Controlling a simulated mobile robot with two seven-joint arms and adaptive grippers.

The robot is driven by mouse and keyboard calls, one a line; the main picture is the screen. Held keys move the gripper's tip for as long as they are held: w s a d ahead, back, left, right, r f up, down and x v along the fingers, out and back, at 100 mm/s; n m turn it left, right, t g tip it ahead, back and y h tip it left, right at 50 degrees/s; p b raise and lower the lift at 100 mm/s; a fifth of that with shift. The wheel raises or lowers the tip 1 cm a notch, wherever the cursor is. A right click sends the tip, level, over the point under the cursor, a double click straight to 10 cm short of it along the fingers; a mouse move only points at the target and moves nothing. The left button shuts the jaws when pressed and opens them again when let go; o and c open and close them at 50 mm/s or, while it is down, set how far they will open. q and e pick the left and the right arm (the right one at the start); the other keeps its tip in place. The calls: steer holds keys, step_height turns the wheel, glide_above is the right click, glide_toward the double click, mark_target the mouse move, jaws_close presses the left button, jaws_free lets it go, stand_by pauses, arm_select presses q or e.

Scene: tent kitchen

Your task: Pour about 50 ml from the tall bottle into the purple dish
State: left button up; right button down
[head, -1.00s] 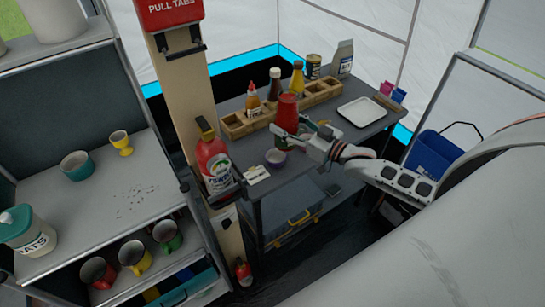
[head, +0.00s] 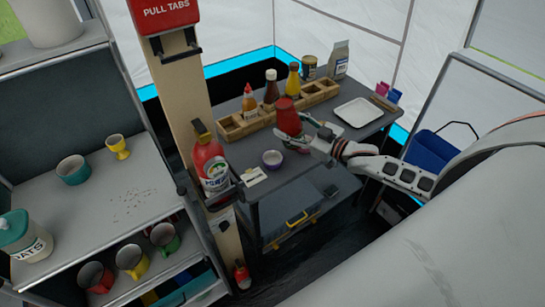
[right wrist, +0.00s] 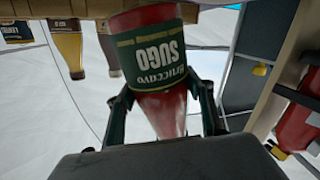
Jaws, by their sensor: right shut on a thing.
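The tall red bottle (head: 287,117), with a dark green SUGO label, is held in my right gripper (head: 310,138) above the front of the dark table. It leans to the left in the head view. In the right wrist view the bottle (right wrist: 160,55) sits between both fingers of the gripper (right wrist: 165,112), its label upside down in the picture. The small purple dish (head: 272,162) stands on the table to the left of and below the bottle, apart from it. The dish's contents are too small to tell. My left gripper is not in view.
A wooden rack (head: 234,129) with sauce bottles stands behind. A white tray (head: 357,112) lies to the right. A white card (head: 253,177) lies left of the dish. A post with a fire extinguisher (head: 211,160) stands at the table's left.

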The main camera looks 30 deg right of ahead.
mark_target(300, 118)
steer(key=shift+w+d+r+n+h, duration=0.1)
steer(key=shift+d+r+n+h, duration=0.05)
steer(key=shift+d+n, duration=0.4)
steer(key=shift+w+d+r+n+h, duration=0.1)
steer(key=shift+d+n+h, duration=0.05)
steer(key=shift+d+n, duration=0.4)
steer(key=shift+d+f+n+g, duration=0.1)
steer(key=shift+d+n+g, duration=0.3)
steer(key=shift+n, duration=0.4)
steer(key=shift+d+f+n+h, duration=0.2)
steer(key=shift+d+n+h, duration=0.2)
steer(key=shift+n, duration=0.2)
steer(key=shift+w+d+r+n, duration=0.1)
steer(key=shift+d+r+n, duration=0.25)
steer(key=shift+n, duration=0.35)
steer(key=shift+a+h, duration=0.1)
steer(key=shift+h, duration=0.2)
steer(key=shift+a, duration=0.15)
steer(key=shift+a+f+n, duration=0.15)
steer(key=shift+f+n, duration=0.05)
steer(key=shift+n, duration=0.1)
steer(key=shift+a+f, duration=0.25)
steer(key=shift+f, duration=0.05)
